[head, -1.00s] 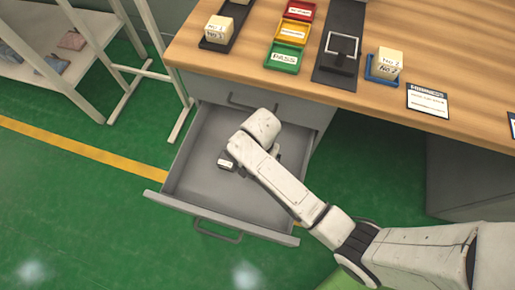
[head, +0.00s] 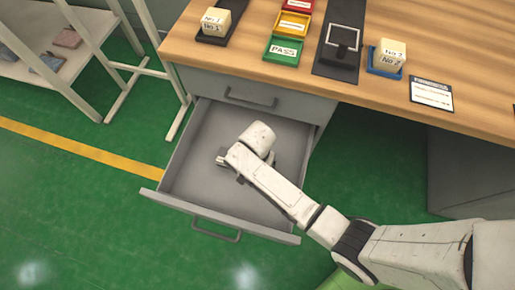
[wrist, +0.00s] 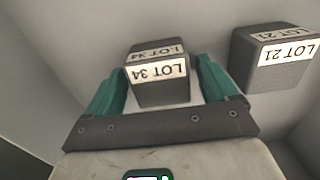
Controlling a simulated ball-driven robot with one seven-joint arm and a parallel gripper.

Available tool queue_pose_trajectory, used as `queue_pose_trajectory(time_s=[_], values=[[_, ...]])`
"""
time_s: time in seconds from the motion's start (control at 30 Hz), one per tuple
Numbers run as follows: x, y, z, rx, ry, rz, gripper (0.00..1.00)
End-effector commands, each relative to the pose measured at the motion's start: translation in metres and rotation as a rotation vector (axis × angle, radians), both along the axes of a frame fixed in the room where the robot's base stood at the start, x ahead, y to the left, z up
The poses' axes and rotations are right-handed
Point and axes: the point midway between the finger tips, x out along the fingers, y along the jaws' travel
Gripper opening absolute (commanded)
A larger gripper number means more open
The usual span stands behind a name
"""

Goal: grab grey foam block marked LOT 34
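The grey foam block marked LOT 34 (wrist: 158,90) lies in the open drawer, its white label upside down in the wrist view. My gripper (wrist: 162,78) is open, with one green finger on each side of the LOT 34 block. Small gaps show between the fingers and the block. A second grey foam block marked LOT 21 (wrist: 275,62) stands to the right, just outside the right finger. In the head view my arm covers most of the blocks and the gripper inside the drawer.
The open grey drawer (head: 200,196) has walls around the blocks and a handle at its front. The wooden bench top (head: 395,25) above holds pale blocks (head: 391,54), a green PASS tray (head: 284,50) and a black stand (head: 340,45). The drawer floor is otherwise mostly bare.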

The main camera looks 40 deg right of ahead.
Motion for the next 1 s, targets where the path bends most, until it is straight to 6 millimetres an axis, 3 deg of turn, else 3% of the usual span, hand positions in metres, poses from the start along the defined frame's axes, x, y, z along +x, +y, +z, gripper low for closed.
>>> queue_pose_trajectory(time_s=[0.07, 0.5, 0.8, 1.0], values=[[0.000, 0.000, 0.000, 0.000, 0.000, 0.000, 0.78], [0.000, 0.000, 0.000, 0.000, 0.000, 0.000, 0.36], [0.000, 0.000, 0.003, 0.000, 0.000, 0.000, 0.36], [0.001, 0.000, 0.021, 0.001, -0.002, -0.001, 0.36]])
